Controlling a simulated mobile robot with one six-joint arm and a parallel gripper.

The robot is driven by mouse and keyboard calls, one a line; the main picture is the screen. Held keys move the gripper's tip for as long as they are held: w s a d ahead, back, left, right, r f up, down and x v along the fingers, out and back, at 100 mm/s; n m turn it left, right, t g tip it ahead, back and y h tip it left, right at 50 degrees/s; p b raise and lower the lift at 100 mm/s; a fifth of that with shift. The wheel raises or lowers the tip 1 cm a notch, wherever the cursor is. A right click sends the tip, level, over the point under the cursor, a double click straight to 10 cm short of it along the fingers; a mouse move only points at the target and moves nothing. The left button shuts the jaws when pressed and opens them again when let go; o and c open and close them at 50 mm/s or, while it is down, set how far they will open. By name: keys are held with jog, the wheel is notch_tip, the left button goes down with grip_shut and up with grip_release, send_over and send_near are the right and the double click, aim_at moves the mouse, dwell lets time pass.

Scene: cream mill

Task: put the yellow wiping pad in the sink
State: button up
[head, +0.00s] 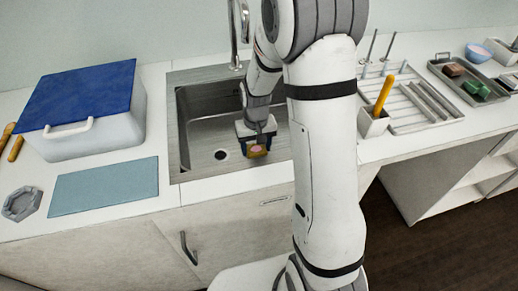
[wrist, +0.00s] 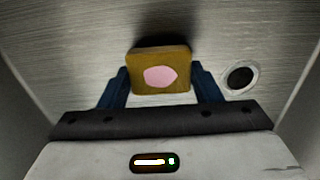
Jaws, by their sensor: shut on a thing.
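The yellow wiping pad (wrist: 143,59) has a pink oval on its face in the wrist view; in the head view it is small at the end of my arm (head: 259,151). My gripper (wrist: 160,80) is shut on it, with one dark blue finger on each side. The metal sink (head: 204,137) is under my gripper in the head view. The pad is within the sink's outline, with the sink floor behind it in the wrist view. I cannot tell whether the pad touches the floor. My arm hides the sink's right part.
The drain (wrist: 240,77) lies right of the pad in the wrist view. A tap (head: 234,40) stands behind the sink. A blue-lidded box (head: 90,135) and a blue mat (head: 104,186) are left. A drying rack (head: 410,112) and a white holder (head: 371,124) are right.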

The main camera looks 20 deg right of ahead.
aim_at(256, 149)
jog(key=shift+f, duration=0.95)
jog(key=o, duration=0.9)
jog(key=shift+o, duration=0.2)
jog(key=shift+r, duration=0.1)
notch_tip(256, 149, up, 12)
jog(key=s+r, duration=0.3)
jog(key=s, duration=0.3)
jog(key=s+r+t, duration=0.1)
jog(key=s+r, duration=0.1)
jog(key=s, duration=0.4)
jog(key=s+r+t, duration=0.1)
jog(key=s+r, duration=0.2)
jog(key=s, duration=0.3)
jog(key=shift+d+r+p, duration=0.25)
jog(key=shift+r+p, duration=0.05)
jog(key=shift+p, duration=0.1)
jog(key=shift+s+d, duration=0.25)
jog(key=shift+s, duration=0.05)
